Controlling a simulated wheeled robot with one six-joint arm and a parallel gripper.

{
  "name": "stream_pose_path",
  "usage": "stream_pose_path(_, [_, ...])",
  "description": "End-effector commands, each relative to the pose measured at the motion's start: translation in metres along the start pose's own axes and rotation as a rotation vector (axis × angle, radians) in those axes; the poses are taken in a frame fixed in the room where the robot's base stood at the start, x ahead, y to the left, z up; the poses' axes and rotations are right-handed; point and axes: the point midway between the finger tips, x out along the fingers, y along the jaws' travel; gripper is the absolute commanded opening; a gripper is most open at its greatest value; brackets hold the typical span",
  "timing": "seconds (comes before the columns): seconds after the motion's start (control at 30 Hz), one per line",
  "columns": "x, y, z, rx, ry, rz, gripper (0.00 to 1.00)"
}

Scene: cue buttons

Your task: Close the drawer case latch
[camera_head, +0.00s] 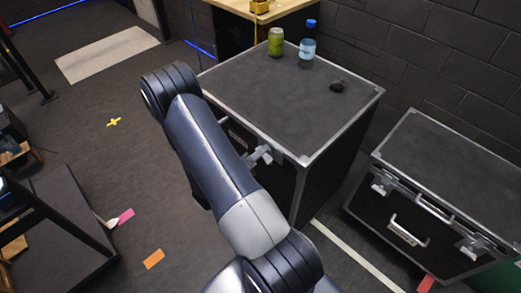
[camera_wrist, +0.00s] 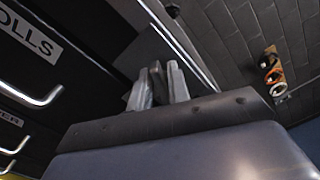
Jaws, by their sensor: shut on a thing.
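The drawer case (camera_head: 290,90) is black with silver edges and stands in the middle of the head view. In the wrist view the case front has labelled drawers with silver handles (camera_wrist: 35,100) at the left. My gripper (camera_wrist: 158,78) is shut there, close to the case front near its silver edge, with a thin grey piece of the latch (camera_wrist: 157,82) between its fingers.
A second black case (camera_head: 455,160) with silver latches stands at the right.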

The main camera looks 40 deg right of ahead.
Motion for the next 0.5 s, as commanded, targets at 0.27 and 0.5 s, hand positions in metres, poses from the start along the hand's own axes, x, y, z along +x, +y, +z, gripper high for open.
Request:
stream_pose_path(0.27, [-0.0001,0.0021,0.0003,-0.233,-0.001,0.001,0.00])
stream_pose_path(0.5, [-0.0001,0.0042,-0.0004,-0.375,-0.001,0.001,0.00])
